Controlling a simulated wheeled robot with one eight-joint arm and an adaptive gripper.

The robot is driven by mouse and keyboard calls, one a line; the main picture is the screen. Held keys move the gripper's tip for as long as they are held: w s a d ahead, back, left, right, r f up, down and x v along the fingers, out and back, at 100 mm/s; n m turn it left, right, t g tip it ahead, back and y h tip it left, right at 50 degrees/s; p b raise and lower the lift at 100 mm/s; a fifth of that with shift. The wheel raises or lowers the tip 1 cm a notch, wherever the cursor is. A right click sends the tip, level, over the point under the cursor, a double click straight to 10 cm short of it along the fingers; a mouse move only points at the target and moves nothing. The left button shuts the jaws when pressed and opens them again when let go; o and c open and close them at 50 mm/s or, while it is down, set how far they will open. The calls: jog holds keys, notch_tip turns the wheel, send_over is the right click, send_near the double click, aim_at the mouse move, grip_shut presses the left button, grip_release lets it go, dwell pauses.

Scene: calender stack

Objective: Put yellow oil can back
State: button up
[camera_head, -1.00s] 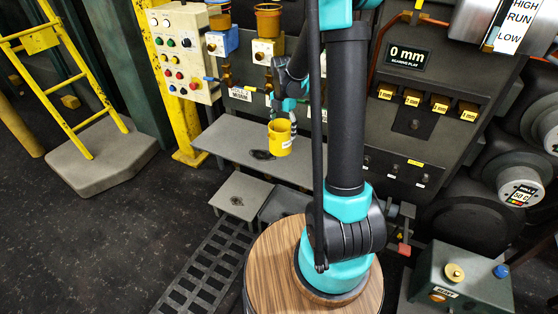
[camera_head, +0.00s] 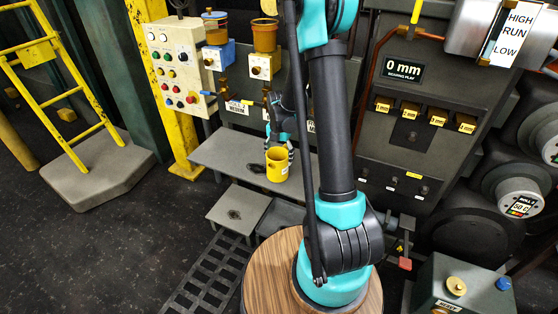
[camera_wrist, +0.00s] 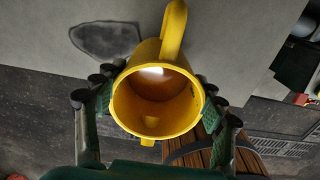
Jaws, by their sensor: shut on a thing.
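The yellow oil can (camera_head: 277,165) is an open-topped can with a handle, held over the grey shelf in the head view. My gripper (camera_head: 279,148) is shut on it from above and behind in that picture. In the wrist view the can (camera_wrist: 157,100) sits between my two green fingers, with its opening facing the camera and its handle pointing to the top. Its inside looks brownish with a bright spot. I cannot tell whether its base touches the shelf.
The grey shelf (camera_head: 222,152) has a dark stain, also seen in the wrist view (camera_wrist: 105,40). A lower small platform (camera_head: 238,208) stands in front. Orange-brown cans stand on a blue dispenser (camera_head: 219,55) and a white dispenser (camera_head: 262,67) above. A button panel (camera_head: 180,65) and yellow post stand left.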

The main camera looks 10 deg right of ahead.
jog(key=shift+f, duration=0.8)
jog(key=o, duration=1.7)
jog(key=shift+f, duration=0.15)
notch_tip(320, 180, up, 12)
jog(key=shift+s+d+f+m+t, duration=0.1)
jog(key=shift+s+d+m+t, duration=0.55)
jog(key=shift+s+m, duration=3.7)
jog(key=shift+s+d+r+m+t, duration=0.1)
jog(key=shift+s+d+m+t, duration=0.5)
jog(key=shift+s+m, duration=3.7)
jog(key=shift+s+d+f+m+t, duration=0.1)
jog(key=shift+s+d+m+t, duration=0.5)
jog(key=shift+s+m, duration=3.75)
